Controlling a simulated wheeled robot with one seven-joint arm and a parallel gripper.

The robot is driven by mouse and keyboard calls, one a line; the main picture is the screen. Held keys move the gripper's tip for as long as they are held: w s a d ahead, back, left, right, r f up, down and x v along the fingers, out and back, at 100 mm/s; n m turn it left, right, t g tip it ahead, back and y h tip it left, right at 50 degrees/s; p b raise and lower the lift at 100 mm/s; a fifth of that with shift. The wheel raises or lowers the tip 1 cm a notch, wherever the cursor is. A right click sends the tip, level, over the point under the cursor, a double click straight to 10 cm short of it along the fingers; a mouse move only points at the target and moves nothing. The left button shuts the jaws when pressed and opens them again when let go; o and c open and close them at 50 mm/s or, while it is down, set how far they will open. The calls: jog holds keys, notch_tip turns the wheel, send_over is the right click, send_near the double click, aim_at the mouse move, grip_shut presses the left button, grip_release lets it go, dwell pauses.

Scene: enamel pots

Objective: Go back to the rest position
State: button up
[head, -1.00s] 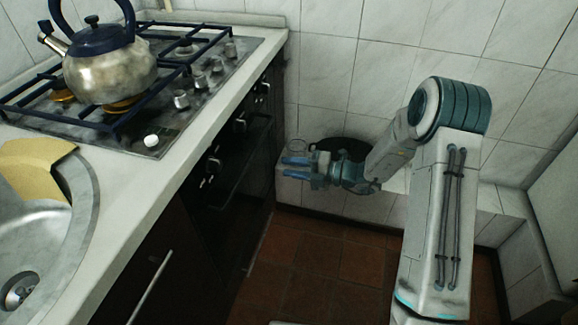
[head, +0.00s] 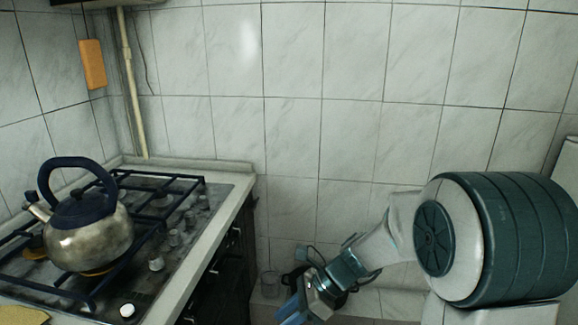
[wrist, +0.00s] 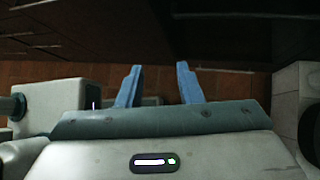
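My gripper (head: 291,311) is at the bottom of the head view, to the right of the stove and low against the tiled wall, its blue fingers pointing down and left. In the wrist view my gripper (wrist: 158,78) shows two blue fingers apart with nothing between them. Below them there is dark reddish floor. The fingertips are partly cut off by the lower edge of the head view.
A steel kettle (head: 90,237) with a dark blue handle stands on the gas stove (head: 190,262) at the left. An orange object (head: 92,64) hangs on the wall.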

jog(key=s+d+r+n+t+h+p, duration=0.2)
jog(key=s+d+r+n+h+p, duration=0.2)
jog(key=d+r+n, duration=0.3)
jog(key=s+d+r+n+t+h+p, duration=0.3)
jog(key=s+d+r+n+h+p, duration=0.2)
jog(key=d+r+n, duration=0.3)
notch_tip(320, 180, up, 3)
jog(key=s+n+p, duration=0.1)
jog(key=n, duration=0.2)
jog(key=shift+s+d+p, duration=0.3)
jog(key=shift+s, duration=0.05)
dwell(0.8)
